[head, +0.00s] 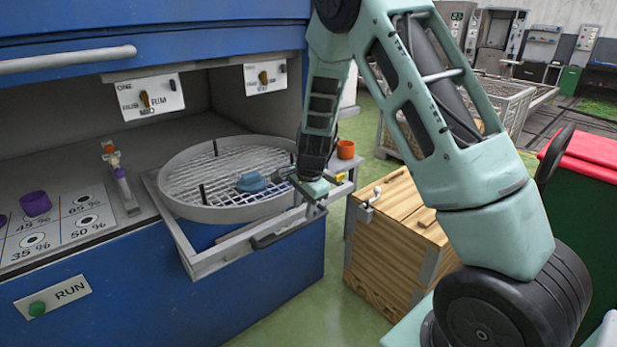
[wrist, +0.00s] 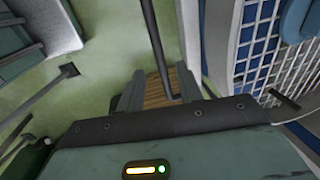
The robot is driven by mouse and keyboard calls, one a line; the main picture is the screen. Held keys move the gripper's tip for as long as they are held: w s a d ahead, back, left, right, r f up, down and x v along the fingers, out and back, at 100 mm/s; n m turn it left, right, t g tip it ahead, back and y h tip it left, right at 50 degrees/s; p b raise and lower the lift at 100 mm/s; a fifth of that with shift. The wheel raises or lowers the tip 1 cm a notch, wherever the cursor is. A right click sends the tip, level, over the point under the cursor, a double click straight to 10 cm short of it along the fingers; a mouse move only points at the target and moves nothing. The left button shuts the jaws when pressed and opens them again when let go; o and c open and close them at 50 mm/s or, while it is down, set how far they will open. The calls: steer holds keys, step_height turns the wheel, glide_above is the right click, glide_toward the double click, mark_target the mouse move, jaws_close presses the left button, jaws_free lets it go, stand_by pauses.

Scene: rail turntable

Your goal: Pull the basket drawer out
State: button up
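The basket drawer (head: 187,252) is a grey frame that sticks out past the blue machine's front, with a round wire basket (head: 190,208) in it. Its dark bar handle (head: 287,231) runs along the front rail; the handle also shows in the wrist view (wrist: 153,42). My gripper (head: 303,192) is over the right part of the drawer front, near the handle's right end. Its two dark fingers look spread apart, one on each side of the handle in the wrist view (wrist: 172,84). I cannot tell whether they touch it.
A blue object (head: 251,182) lies on the mesh. An orange cup (head: 345,149) stands by the drawer's right side. A wooden crate (head: 400,235) stands close to the right. Green floor (head: 300,318) is open in front of the machine.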

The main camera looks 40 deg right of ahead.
step_height(320, 180, up, 11)
steer(key=s, duration=0.2)
steer(key=shift+s+r, duration=0.15)
stand_by(0.3)
steer(key=s+a+r+n+y, duration=0.1)
steer(key=s+a+n, duration=0.25)
steer(key=a, duration=0.25)
steer(key=s+a+n+g, duration=0.1)
steer(key=s+a+n, duration=0.25)
steer(key=a, duration=0.35)
steer(key=s+a+r+n+y, duration=0.1)
steer(key=s+a+n, duration=0.25)
steer(key=a, duration=0.25)
steer(key=s+a+n, duration=0.4)
steer(key=s+n, duration=0.3)
steer(key=s, duration=0.2)
steer(key=s+a+n+g+h, duration=0.1)
steer(key=s+a+n, duration=0.3)
steer(key=s+n, duration=0.4)
steer(key=shift+s+a+r, duration=0.3)
steer(key=shift+s+r, duration=0.1)
steer(key=shift+s, duration=0.25)
steer(key=shift+a, duration=0.1)
